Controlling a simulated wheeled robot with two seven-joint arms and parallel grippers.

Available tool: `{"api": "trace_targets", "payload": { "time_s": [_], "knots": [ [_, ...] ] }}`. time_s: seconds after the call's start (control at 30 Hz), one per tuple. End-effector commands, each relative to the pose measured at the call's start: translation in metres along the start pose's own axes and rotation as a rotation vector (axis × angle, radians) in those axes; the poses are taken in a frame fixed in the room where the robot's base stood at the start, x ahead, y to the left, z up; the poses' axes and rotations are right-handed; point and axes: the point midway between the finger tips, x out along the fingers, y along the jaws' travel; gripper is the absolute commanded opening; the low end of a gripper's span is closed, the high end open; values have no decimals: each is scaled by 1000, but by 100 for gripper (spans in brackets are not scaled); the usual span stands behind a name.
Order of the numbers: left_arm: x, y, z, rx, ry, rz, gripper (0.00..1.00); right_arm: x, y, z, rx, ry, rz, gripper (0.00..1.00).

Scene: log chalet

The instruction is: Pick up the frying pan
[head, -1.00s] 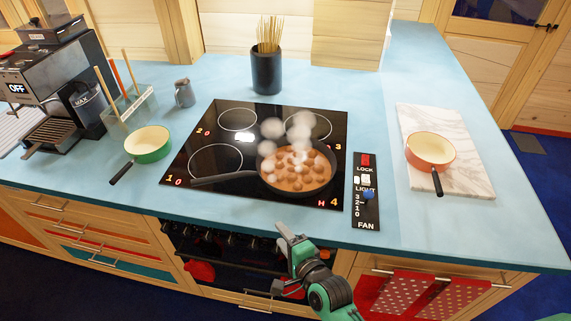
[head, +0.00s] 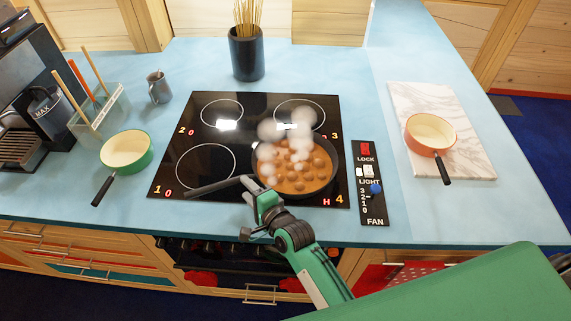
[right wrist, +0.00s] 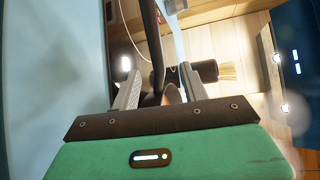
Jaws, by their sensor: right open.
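The dark frying pan (head: 333,180), filled with steaming brown food, sits on the front right ring of the black cooktop. Its long dark handle (head: 212,186) points left over the cooktop. My right gripper (head: 250,192) is at the handle, close to the pan's near left side. In the right wrist view the dark handle (right wrist: 153,45) runs between the two fingers of my open right gripper (right wrist: 158,88). I cannot tell whether either finger touches it. My left gripper is not in view.
A green saucepan (head: 127,152) stands left of the cooktop (head: 165,180). An orange saucepan (head: 430,133) sits on a marble board (head: 410,98) at the right. A control panel (head: 372,212) lies right of the cooktop. A utensil pot (head: 246,55) stands behind.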

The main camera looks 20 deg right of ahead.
Motion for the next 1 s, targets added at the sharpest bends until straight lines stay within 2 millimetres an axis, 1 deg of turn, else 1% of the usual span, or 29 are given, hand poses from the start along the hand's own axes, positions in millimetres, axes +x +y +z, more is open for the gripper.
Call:
{"api": "trace_targets", "payload": {
  "time_s": [0.03,0.1,0.17,0.27,0.4,0.6,0.73,0.83,1.0],
  "knots": [
    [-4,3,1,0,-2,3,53,9,-2,0,0,-1,0,45],
    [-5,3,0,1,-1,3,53,17,-1,1,0,-1,1,45],
    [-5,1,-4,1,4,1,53,22,-1,0,0,-1,0,45],
    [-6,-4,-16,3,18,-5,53,26,0,0,-1,0,0,45],
    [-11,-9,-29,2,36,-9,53,34,-1,2,-1,-1,1,45],
    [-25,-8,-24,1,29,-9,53,57,-1,4,-2,-1,1,45],
    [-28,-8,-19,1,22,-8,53,71,1,3,-1,0,1,45],
    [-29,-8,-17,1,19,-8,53,76,2,3,-1,0,1,45],
    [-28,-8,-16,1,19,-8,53,78,3,3,0,0,1,45]
  ]
}}
